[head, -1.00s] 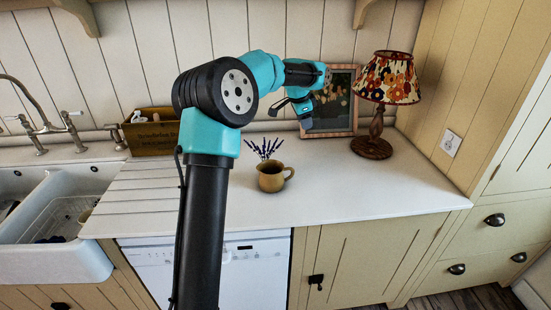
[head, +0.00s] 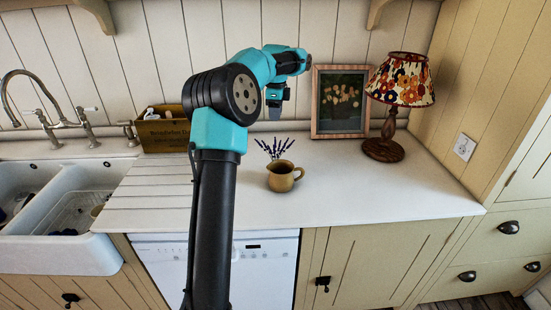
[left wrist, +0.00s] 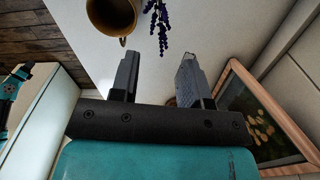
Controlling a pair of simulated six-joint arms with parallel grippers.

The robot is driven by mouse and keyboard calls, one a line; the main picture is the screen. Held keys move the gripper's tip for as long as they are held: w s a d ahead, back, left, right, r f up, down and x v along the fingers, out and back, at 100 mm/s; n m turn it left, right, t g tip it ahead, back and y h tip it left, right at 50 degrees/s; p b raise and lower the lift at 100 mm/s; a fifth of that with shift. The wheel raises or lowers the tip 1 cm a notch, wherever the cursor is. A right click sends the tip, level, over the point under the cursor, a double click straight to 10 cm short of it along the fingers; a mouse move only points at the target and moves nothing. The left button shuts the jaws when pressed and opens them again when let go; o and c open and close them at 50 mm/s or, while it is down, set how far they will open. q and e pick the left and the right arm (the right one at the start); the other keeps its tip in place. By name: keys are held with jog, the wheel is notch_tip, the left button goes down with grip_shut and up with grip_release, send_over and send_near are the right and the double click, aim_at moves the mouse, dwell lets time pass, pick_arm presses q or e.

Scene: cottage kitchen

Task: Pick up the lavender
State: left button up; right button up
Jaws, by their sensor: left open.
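In the left wrist view the lavender (left wrist: 158,22) is at the top, just beyond the gap between the fingers, beside the jug (left wrist: 108,14). My left gripper (head: 275,112) is above and behind the lavender in the head view, pointing down. In the left wrist view my left gripper (left wrist: 160,68) is open, with nothing between its fingers. My right gripper does not show clearly in either view.
A framed picture (head: 340,104) and a lamp with a floral shade (head: 400,82) stand to the right. A wooden box (head: 164,132) and a double sink (head: 70,205) are to the left. The worktop (head: 380,195) right of the jug is clear.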

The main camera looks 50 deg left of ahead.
pick_arm(q)
send_near(275, 149)
jog(key=f, duration=0.5)
jog(key=shift+w+a+f, duration=0.15)
jog(key=shift+w+a, duration=0.1)
jog(key=shift+w, duration=0.15)
jog(key=shift+s+d+f, duration=0.1)
jog(key=shift+s+f, duration=0.05)
jog(key=shift+f, duration=2.45)
grip_shut()
